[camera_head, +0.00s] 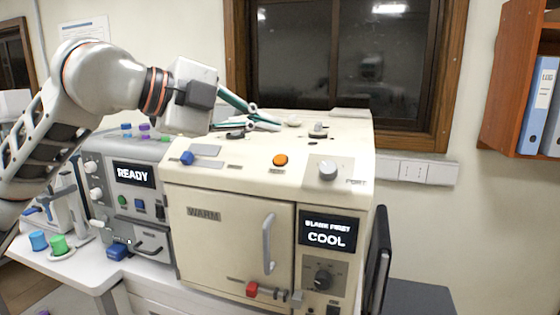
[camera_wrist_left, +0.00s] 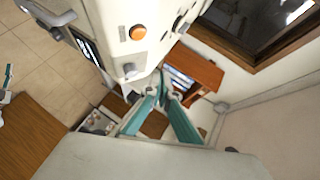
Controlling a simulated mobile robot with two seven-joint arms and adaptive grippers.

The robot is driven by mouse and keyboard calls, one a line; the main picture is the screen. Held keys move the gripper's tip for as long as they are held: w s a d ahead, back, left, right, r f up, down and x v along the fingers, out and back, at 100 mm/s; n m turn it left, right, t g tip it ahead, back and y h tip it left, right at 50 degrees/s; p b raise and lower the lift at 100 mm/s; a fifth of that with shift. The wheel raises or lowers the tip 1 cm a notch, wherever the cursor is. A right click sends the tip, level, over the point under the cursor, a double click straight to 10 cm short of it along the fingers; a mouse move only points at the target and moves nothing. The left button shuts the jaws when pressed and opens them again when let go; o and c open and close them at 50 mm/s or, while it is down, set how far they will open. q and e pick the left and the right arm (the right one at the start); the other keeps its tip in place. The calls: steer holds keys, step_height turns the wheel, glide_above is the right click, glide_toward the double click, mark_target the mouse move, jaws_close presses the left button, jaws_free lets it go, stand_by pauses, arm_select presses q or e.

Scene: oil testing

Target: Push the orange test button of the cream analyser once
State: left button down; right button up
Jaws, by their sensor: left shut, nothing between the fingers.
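The cream analyser (camera_head: 230,250) stands in the middle of the head view. The button also shows near the top of the left wrist view (camera_wrist_left: 137,32). My left gripper (camera_head: 278,124) reaches in from the left over the rear of the analyser's top. Its teal fingers are shut and empty, behind the button in the picture and apart from it. The fingers also show in the left wrist view (camera_wrist_left: 161,74). My right gripper is not in view.
The analyser's display (camera_head: 328,231) reads "BLANK FIRST COOL". A blue knob (camera_head: 187,158) sits left on the panel. A grey machine (camera_head: 128,200) showing "READY" stands at left, near blue (camera_head: 38,241) and green (camera_head: 58,244) pieces. Small fittings (camera_head: 318,131) stand on the analyser's top.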

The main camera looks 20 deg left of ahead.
mark_target(280, 159)
arm_select(q)
steer(key=w+f, duration=0.1)
steer(key=f+b, duration=0.1)
steer(key=w+f, duration=0.1)
steer(key=f, duration=0.1)
steer(key=shift+w, duration=0.3)
steer(key=shift+w+f+b, duration=0.55)
steer(key=shift+f+b, duration=0.1)
stand_by(0.7)
steer(key=shift+w+f+b, duration=0.25)
steer(key=shift+f+b, duration=0.1)
steer(key=shift+b, duration=0.1)
